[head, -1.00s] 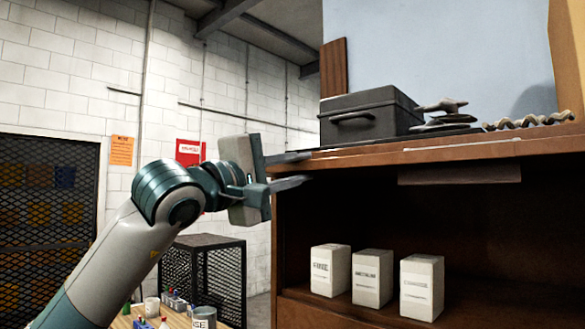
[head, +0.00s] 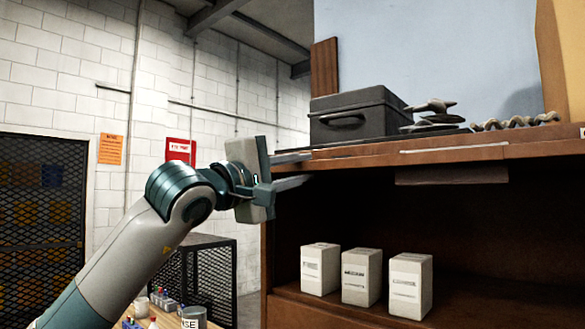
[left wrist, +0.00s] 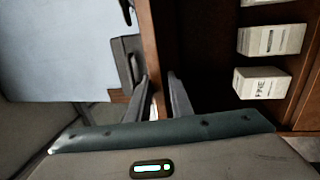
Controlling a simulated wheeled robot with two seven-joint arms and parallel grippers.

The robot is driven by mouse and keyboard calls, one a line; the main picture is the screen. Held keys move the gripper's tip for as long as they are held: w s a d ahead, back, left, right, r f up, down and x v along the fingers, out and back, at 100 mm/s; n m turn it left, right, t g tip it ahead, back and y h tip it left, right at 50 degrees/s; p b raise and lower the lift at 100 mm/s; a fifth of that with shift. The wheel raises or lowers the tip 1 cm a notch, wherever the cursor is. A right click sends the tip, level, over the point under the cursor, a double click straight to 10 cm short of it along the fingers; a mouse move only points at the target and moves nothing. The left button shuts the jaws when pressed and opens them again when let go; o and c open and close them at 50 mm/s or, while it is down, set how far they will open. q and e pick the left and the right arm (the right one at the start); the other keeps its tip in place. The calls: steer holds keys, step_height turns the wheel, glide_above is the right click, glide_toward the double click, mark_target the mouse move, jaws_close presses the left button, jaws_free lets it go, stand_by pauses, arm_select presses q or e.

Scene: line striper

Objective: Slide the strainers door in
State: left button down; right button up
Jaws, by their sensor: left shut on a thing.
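A brown wooden cabinet stands at the right of the head view, with its front open. Its upper edge is a thick wooden board (head: 400,155), and a darker narrow strip (head: 450,174) hangs just under it. I cannot tell whether this board is the door or the cabinet's top. My left gripper (head: 292,169) is at the board's left end, one finger above and one below, shut on it. In the left wrist view the fingers (left wrist: 163,95) lie on either side of the board's edge (left wrist: 160,45). My right gripper is not in view.
Inside stand three white boxes, a left one (head: 320,269), a middle one (head: 361,276) and a right one (head: 408,284). A dark case (head: 358,115) and grey metal pieces (head: 433,116) lie on top. A black mesh stand (head: 208,275) and a bench with cans are left of the cabinet.

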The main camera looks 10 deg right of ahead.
arm_select(q)
steer(key=shift+x, duration=1.5)
steer(key=shift+f, duration=0.2)
steer(key=c, duration=1.8)
jaws_free()
steer(key=o, duration=0.3)
steer(key=shift+w+d, duration=0.1)
steer(key=shift+w+d+f, duration=0.1)
steer(key=shift+d, duration=0.05)
steer(key=o, duration=0.3)
